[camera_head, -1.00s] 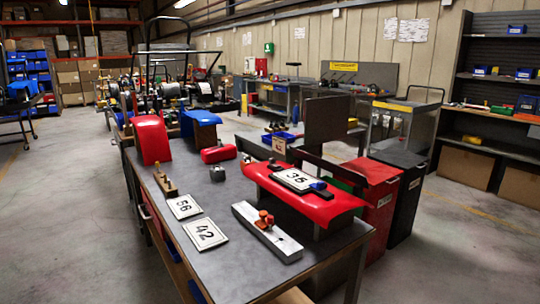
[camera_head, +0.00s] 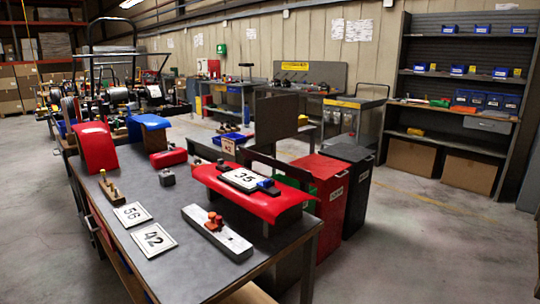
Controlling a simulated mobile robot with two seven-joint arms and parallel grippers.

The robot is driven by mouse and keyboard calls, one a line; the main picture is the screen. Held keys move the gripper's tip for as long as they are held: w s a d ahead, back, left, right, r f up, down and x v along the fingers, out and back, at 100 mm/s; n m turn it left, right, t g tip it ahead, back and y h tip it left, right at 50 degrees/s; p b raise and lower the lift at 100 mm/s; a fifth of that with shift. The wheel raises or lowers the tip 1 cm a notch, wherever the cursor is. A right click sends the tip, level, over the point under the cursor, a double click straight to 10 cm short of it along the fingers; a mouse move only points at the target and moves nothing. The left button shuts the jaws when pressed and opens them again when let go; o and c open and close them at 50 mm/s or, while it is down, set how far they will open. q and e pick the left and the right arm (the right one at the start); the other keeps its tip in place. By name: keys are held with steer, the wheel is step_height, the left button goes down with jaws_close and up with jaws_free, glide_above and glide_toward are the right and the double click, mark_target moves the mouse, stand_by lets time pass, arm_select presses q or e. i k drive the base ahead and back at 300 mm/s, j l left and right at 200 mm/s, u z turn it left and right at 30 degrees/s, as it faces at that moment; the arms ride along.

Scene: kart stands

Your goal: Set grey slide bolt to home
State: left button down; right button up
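A long grey bar (camera_head: 228,240) lies on the near right part of the grey workbench, with an orange-red knobbed piece (camera_head: 213,221) on top; it may be the grey slide bolt, but I cannot tell its position. Behind it stands a red curved panel (camera_head: 268,207) bearing a white plate marked 35 (camera_head: 245,180) with a blue piece at its right end. Neither of my grippers shows in this view.
The workbench (camera_head: 180,270) also carries plates 56 (camera_head: 132,215) and 42 (camera_head: 154,240), a wooden block with pegs (camera_head: 110,188), a red fender (camera_head: 96,148) and a blue fender (camera_head: 148,130). Red (camera_head: 325,195) and black (camera_head: 352,185) bins stand behind it. The floor at right is clear.

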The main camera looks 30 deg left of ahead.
mark_target(220, 161)
steer(key=z, duration=1.45)
steer(key=k+j, duration=1.5)
steer(key=j, duration=0.25)
steer(key=k+j, duration=1.45)
steer(key=j, duration=0.25)
